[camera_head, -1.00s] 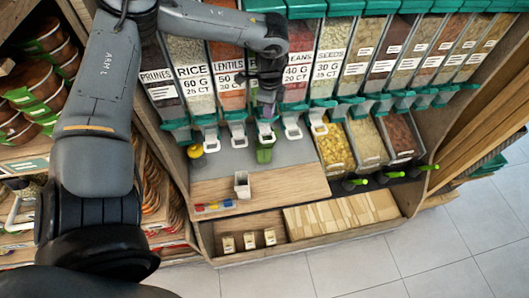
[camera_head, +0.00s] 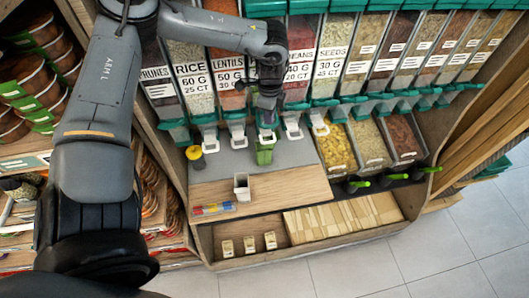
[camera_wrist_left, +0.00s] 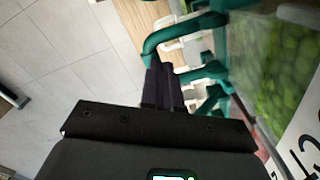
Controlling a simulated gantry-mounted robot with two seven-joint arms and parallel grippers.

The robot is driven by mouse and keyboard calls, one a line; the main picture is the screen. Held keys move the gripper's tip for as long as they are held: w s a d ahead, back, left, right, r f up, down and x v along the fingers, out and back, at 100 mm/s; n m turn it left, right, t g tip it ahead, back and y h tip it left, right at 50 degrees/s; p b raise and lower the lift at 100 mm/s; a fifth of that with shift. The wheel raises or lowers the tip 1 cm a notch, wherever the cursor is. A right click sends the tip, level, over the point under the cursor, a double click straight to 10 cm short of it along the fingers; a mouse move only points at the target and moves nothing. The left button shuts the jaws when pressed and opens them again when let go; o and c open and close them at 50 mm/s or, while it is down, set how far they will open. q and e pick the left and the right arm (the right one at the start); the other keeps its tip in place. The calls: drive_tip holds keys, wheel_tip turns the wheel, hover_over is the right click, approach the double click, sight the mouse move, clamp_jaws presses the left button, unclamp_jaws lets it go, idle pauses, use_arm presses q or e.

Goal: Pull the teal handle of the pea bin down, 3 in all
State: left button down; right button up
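The pea bin stands between the lentils and beans bins, mostly hidden behind my left arm in the head view. Its green peas (camera_wrist_left: 285,70) show through the clear wall in the left wrist view. Its teal handle (camera_wrist_left: 153,42) loops past my fingertips there. My left gripper (camera_head: 267,114) is at the bin's lower front, above its white spout (camera_head: 267,137). In the left wrist view the gripper's dark fingers (camera_wrist_left: 162,72) are close together, their tips at the handle. I cannot tell whether they touch it. My right gripper is not in view.
Neighbouring bins with similar teal handles and white spouts stand close on both sides. The floor in front is clear.

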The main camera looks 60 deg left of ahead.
use_arm(q)
wheel_tip(320, 180, up, 6)
drive_tip(key=p, duration=0.3)
drive_tip(key=shift+a+r, duration=0.2)
drive_tip(key=shift+a, duration=0.25)
drive_tip(key=shift+w, duration=0.1)
idle(0.4)
drive_tip(key=shift+f, duration=0.2)
